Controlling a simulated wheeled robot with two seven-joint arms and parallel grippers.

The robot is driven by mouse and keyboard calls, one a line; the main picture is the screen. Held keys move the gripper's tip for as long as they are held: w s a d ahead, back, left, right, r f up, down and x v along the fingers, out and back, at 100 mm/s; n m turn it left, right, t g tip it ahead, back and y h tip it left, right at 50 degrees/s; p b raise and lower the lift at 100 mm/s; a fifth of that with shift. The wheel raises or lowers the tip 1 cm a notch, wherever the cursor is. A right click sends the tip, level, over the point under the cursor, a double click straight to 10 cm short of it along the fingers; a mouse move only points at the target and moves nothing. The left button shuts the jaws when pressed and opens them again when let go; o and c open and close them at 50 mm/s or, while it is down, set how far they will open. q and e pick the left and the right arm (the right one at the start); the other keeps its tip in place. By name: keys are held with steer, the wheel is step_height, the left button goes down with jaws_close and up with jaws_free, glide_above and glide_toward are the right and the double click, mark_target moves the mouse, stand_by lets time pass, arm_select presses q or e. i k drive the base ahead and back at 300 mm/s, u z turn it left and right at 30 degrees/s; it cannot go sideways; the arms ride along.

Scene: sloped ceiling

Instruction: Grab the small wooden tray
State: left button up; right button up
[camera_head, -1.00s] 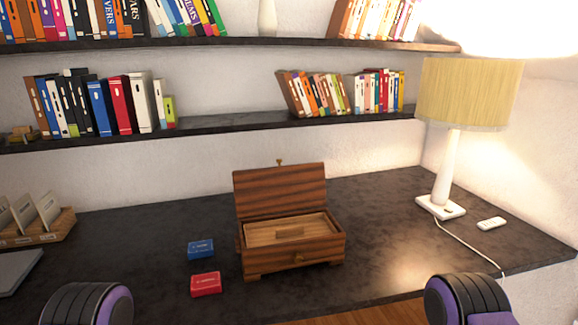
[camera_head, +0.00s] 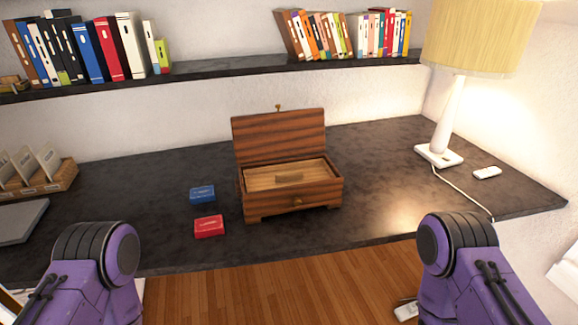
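A wooden box (camera_head: 291,201) with striped dark grain stands on the dark desk, its hinged lid (camera_head: 279,136) raised at the back. Inside the box, near its top, lies a small, lighter wooden tray (camera_head: 263,181) with a small raised block or handle in its middle. Neither gripper is in the picture.
A blue card box (camera_head: 202,194) and a red card box (camera_head: 209,226) lie left of the wooden box. A lamp (camera_head: 453,115) with a cord and a small white device (camera_head: 487,172) stand right. A card holder (camera_head: 40,182) is left. A bookshelf (camera_head: 220,68) runs above.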

mark_target(267, 178)
steer(key=k, duration=0.6)
steer(key=z, duration=0.8)
steer(key=i, duration=1.35)
steer(key=u, duration=0.75)
